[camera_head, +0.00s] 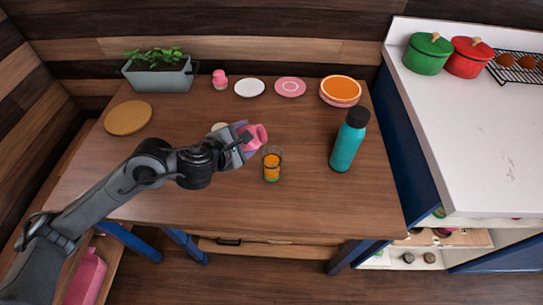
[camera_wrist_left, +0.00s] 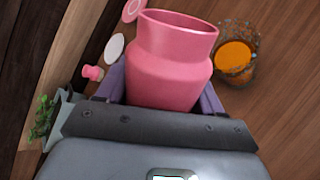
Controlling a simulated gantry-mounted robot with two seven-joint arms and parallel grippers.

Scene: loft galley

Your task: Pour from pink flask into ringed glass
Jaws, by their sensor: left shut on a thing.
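The pink flask (camera_head: 257,135) is held in my left gripper (camera_head: 243,141), above the table and tipped over, with its open mouth toward the right. In the left wrist view the flask (camera_wrist_left: 170,62) sits between the two purple-grey fingers (camera_wrist_left: 162,92), which are shut on its body. The ringed glass (camera_head: 272,167) stands upright on the table, just right of and below the flask mouth in the picture. It holds orange contents, also seen in the glass in the left wrist view (camera_wrist_left: 238,57). No stream shows between them. My right gripper is not in view.
A teal bottle (camera_head: 347,143) stands right of the glass on the wooden table (camera_head: 215,205). Along the back are a planter (camera_head: 160,77), a small pink item (camera_head: 219,80), a white plate (camera_head: 250,88), a pink plate (camera_head: 290,79) and an orange-topped dish (camera_head: 340,91). The front is clear.

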